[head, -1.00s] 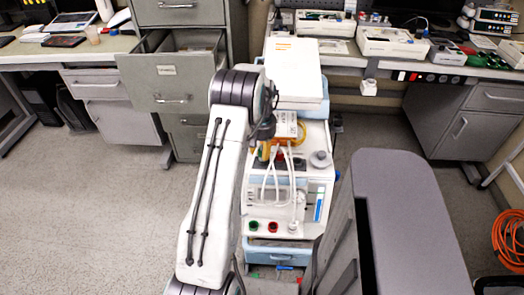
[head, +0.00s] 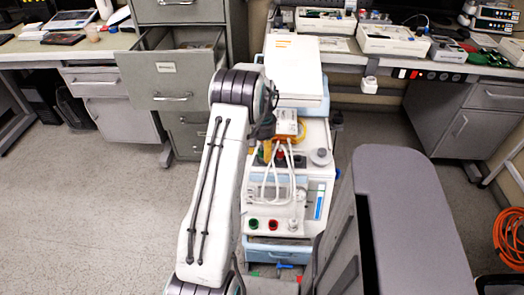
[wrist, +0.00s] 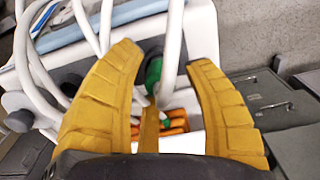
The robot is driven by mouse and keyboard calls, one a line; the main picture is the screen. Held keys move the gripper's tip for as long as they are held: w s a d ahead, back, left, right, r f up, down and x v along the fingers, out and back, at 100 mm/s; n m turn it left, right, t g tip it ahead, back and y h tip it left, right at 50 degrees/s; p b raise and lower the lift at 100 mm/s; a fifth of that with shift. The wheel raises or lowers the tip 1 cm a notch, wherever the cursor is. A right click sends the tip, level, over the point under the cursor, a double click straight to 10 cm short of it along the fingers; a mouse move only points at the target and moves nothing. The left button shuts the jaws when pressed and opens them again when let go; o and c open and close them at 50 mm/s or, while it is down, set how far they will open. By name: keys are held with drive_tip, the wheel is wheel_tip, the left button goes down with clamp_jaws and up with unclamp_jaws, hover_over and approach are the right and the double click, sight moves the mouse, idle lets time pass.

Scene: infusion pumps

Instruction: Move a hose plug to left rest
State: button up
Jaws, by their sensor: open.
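A white pump cart (head: 318,225) stands in the middle of the head view, with several white hoses (head: 268,185) looping down its front. A green port or plug (head: 253,225) and a red one (head: 273,225) sit low on its front. In the wrist view, my gripper (wrist: 164,55) has its two yellow fingers spread. A green plug (wrist: 153,75) in a dark socket and a white hose (wrist: 173,45) show between the fingers, not clamped. Other white hoses (wrist: 32,65) run at the left. In the head view my arm partly hides the gripper. I cannot identify the left rest.
Orange pieces (wrist: 176,122) lie beyond the fingers in the wrist view. A grey filing cabinet (head: 182,15) with an open drawer stands behind left. Desks with equipment line the back. An orange coiled hose (head: 510,235) lies at the far right. The floor at left (head: 90,210) is clear.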

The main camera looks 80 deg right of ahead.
wheel_tip(320, 180, up, 12)
drive_tip(key=w+a+f+y, duration=0.1)
drive_tip(key=a+f+y, duration=0.1)
drive_tip(key=a+f, duration=0.6)
drive_tip(key=w+a+r+n+t+p, duration=0.1)
drive_tip(key=w+a+r+n, duration=0.4)
drive_tip(key=a, duration=0.9)
drive_tip(key=w+a+r+n+t+h+p, duration=0.1)
drive_tip(key=w+a+r+n, duration=0.5)
drive_tip(key=a, duration=0.8)
drive_tip(key=w+a+r+n+t+h+p, duration=0.1)
drive_tip(key=w+a+r+n, duration=0.5)
drive_tip(key=a, duration=0.9)
drive_tip(key=shift+w+r+p, duration=0.55)
drive_tip(key=shift+w+r, duration=0.5)
drive_tip(key=shift+r, duration=0.85)
